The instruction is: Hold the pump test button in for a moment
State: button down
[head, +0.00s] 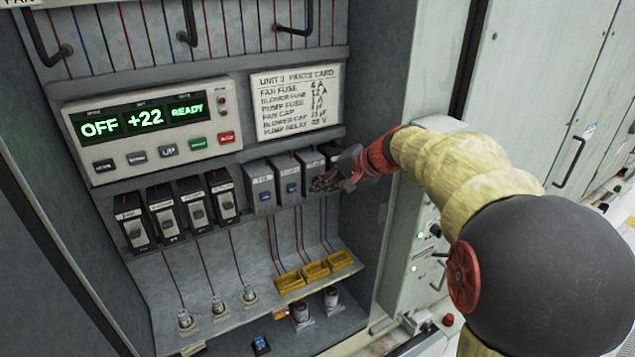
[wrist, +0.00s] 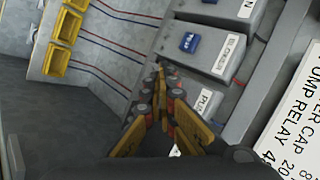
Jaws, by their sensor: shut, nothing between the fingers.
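The pump relay block (head: 311,161), third in the row of grey blocks, is partly covered by my gripper (head: 324,184) in the head view. Its button is hidden there. In the wrist view a label starting "PU" shows on the pump block (wrist: 206,101), beside the fingers; its button is hidden behind them. My gripper (wrist: 160,78) is shut and empty, fingertips together at the pump block. I cannot tell whether they touch the button. The blower block (wrist: 212,45) beside it has a blue button (wrist: 190,42).
A display panel (head: 150,125) reads OFF, +22, READY. A parts card (head: 297,100) hangs above the blocks. Black fuse switches (head: 178,212) stand left of them. Yellow trays (head: 315,269) and the cabinet's right wall (head: 372,60) are close by.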

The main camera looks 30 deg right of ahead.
jog(key=shift+s, duration=0.1)
jog(key=shift+s+b, duration=0.5)
jog(key=shift+s, duration=0.25)
jog(key=s+b, duration=0.2)
jog(key=s, duration=0.3)
jog(key=shift+d, duration=0.1)
dwell(0.4)
dwell(0.3)
